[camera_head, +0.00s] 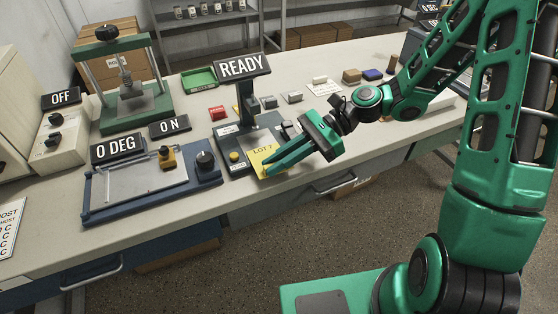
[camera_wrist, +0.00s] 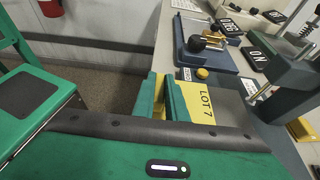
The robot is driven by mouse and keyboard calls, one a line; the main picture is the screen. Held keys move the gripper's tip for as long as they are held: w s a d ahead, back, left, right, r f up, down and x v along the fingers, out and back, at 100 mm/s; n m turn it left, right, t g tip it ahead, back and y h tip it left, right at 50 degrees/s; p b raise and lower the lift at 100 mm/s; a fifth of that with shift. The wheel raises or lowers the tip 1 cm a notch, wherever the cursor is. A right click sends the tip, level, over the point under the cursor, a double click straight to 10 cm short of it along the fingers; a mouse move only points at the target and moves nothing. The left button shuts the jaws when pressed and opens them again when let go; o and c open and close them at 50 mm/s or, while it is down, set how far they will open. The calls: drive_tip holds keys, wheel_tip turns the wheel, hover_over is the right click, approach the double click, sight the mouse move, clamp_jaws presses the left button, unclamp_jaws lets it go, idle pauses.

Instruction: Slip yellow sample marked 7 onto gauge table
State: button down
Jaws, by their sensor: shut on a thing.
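The yellow sample (camera_head: 260,158) is a flat sheet marked LOT 7. My gripper (camera_head: 270,167) is shut on its near edge. In the wrist view, the sample (camera_wrist: 207,101) extends to the right from between the green fingers (camera_wrist: 162,80). The gauge (camera_head: 256,135) has a dark base, a post and a sign reading READY. The sheet is at the base's front edge, and its far part appears to overlap the base. I cannot tell whether it touches the table surface. The fingers hide part of the sheet.
A blue coater (camera_head: 207,179) with a sign reading 0 DEG stands left of the gauge. A green press (camera_head: 135,105) stands behind it. The bench's front edge (camera_head: 230,209) runs below my gripper.

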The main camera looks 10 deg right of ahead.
sight(266, 151)
drive_tip(key=shift+w+a, duration=0.35)
drive_tip(key=shift+w, duration=0.8)
drive_tip(key=shift+w+a, duration=0.3)
drive_tip(key=shift+w, duration=0.85)
drive_tip(key=shift+w+a, duration=0.35)
drive_tip(key=shift+w, duration=0.8)
drive_tip(key=shift+f, duration=0.25)
drive_tip(key=c, duration=1.7)
unclamp_jaws()
drive_tip(key=v, duration=1)
drive_tip(key=shift+w+d, duration=0.2)
drive_tip(key=shift+d, duration=0.15)
